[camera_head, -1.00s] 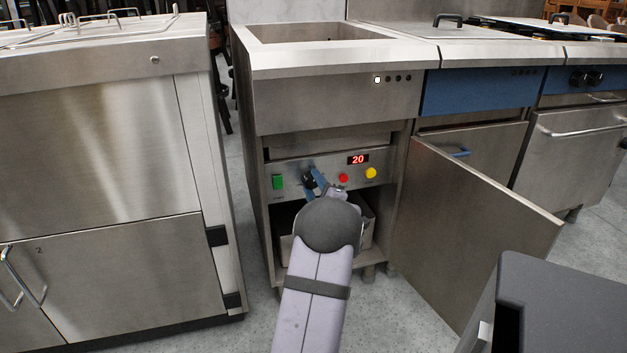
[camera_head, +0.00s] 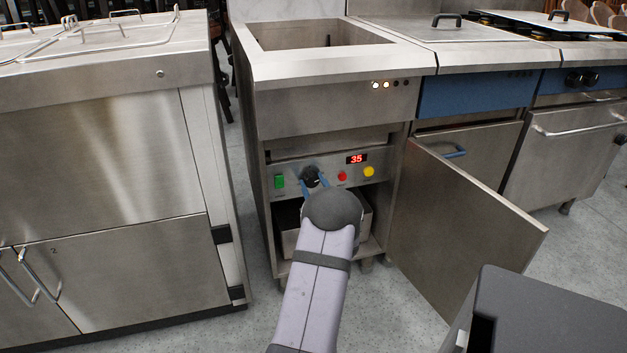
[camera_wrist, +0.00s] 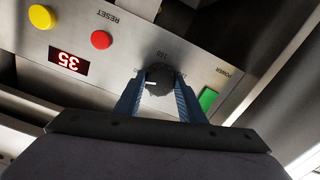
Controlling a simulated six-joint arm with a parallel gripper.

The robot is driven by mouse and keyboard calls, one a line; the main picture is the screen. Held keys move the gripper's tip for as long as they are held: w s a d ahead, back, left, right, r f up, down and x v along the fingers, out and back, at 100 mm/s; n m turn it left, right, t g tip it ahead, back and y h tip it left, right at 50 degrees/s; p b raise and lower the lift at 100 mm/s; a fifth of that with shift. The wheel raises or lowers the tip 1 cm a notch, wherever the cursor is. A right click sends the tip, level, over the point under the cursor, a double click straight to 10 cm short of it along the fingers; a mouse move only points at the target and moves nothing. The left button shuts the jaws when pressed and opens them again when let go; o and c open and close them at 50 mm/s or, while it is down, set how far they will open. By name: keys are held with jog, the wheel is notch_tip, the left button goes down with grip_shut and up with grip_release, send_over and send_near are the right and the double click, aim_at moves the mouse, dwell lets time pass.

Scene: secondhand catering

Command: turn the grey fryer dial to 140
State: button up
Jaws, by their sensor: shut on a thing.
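The fryer dial (camera_head: 311,176) is a dark round knob on the steel control panel inside the open fryer cabinet. It also shows in the wrist view (camera_wrist: 160,80), with a white pointer mark on its face. My gripper (camera_head: 312,183) has its two blue fingers shut on the dial from either side; they also show in the wrist view (camera_wrist: 159,92). The red display (camera_head: 356,159) reads 35, and it reads 35 upside down in the wrist view (camera_wrist: 68,61). Part of the dial's scale is hidden by the fingers.
A green power switch (camera_head: 279,181) sits left of the dial. A red reset button (camera_head: 342,176) and a yellow button (camera_head: 369,171) sit right. The cabinet door (camera_head: 470,235) stands open to the right. A steel counter (camera_head: 110,200) stands close on the left.

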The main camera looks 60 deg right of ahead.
jog(key=shift+m, duration=0.5)
jog(key=shift+p, duration=0.3)
jog(key=o, duration=1)
jog(key=shift+o, duration=0.2)
jog(key=p+v, duration=0.2)
jog(key=v, duration=0.5)
jog(key=shift+s+a, duration=0.1)
jog(key=shift+s, duration=0.05)
